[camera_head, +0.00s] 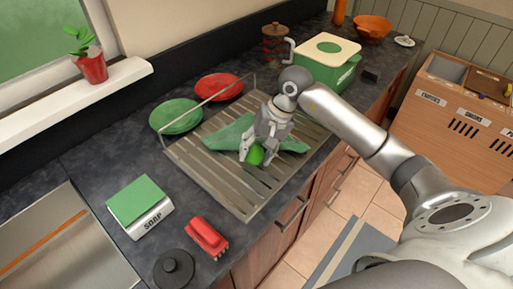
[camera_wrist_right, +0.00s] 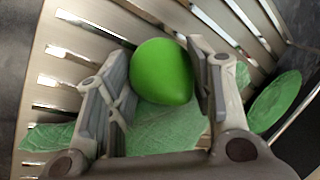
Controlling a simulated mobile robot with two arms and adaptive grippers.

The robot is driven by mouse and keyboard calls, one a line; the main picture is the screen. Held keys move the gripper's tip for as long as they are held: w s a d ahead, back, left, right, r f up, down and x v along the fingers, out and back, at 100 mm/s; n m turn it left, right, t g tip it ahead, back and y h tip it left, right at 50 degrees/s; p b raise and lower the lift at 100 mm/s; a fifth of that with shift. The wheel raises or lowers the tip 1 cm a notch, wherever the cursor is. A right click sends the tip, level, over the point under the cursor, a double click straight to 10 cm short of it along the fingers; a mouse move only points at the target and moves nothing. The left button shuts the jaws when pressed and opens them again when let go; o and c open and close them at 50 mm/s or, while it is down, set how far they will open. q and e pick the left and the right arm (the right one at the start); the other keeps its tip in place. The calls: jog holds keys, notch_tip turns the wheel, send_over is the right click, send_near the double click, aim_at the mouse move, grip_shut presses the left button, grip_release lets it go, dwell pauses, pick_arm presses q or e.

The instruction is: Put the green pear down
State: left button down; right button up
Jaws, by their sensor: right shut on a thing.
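The green pear (camera_head: 256,155) is at the dish rack, between the fingers of my right gripper (camera_head: 258,152). In the right wrist view the pear (camera_wrist_right: 163,72) sits between the two fingers of the gripper (camera_wrist_right: 160,90), which is shut on it. Behind the pear are a green cloth (camera_head: 226,136) and the slats of the rack (camera_head: 219,186). I cannot tell whether the pear touches the cloth or the slats. My left gripper is not in view.
Green (camera_head: 176,116) and red (camera_head: 219,87) plates stand at the rack's back left. A soap box (camera_head: 140,206), a red brush (camera_head: 207,237) and a black lid (camera_head: 174,268) lie in front. A green bread box (camera_head: 328,62) stands behind. The counter's edge is to the right.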

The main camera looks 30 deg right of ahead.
jog(key=shift+f+b, duration=0.2)
jog(key=shift+b, duration=0.1)
jog(key=o, duration=1.1)
jog(key=shift+r, duration=0.1)
jog(key=shift+r+p, duration=0.1)
jog(key=shift+p, duration=0.2)
jog(key=shift+d+r, duration=0.1)
jog(key=shift+r, duration=0.15)
jog(key=b+v, duration=0.2)
jog(key=v, duration=0.9)
jog(key=shift+s+r, duration=0.1)
jog(key=shift+r, duration=0.15)
